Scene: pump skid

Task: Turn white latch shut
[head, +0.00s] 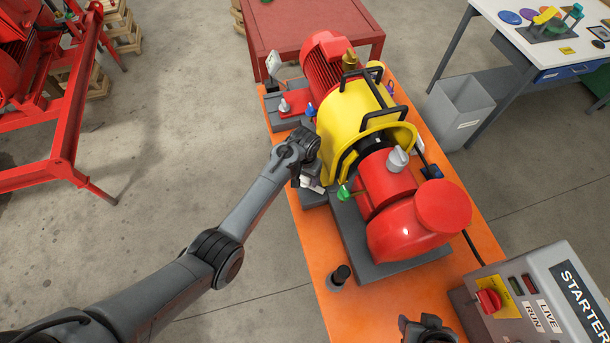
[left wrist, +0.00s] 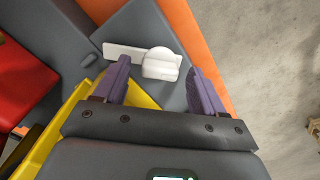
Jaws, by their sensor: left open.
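The white latch (left wrist: 162,64) shows in the left wrist view as a rounded knob with a flat white plate (left wrist: 122,52) reaching left from it, over a grey base. In the head view a bit of white (head: 312,185) shows just below my left gripper, mostly hidden by it. My left gripper (left wrist: 160,78) is open, its two purple fingers on either side of the knob in the picture. I cannot tell whether they touch it. In the head view my left gripper (head: 306,165) is beside the yellow guard. My right gripper (head: 428,328) is partly in view at the bottom edge.
The yellow guard (head: 350,120) with black handles stands right beside my left gripper. The red pump (head: 405,215), a green-handled valve (head: 344,193) and a black post (head: 340,275) are near. The starter box (head: 540,300) is at lower right.

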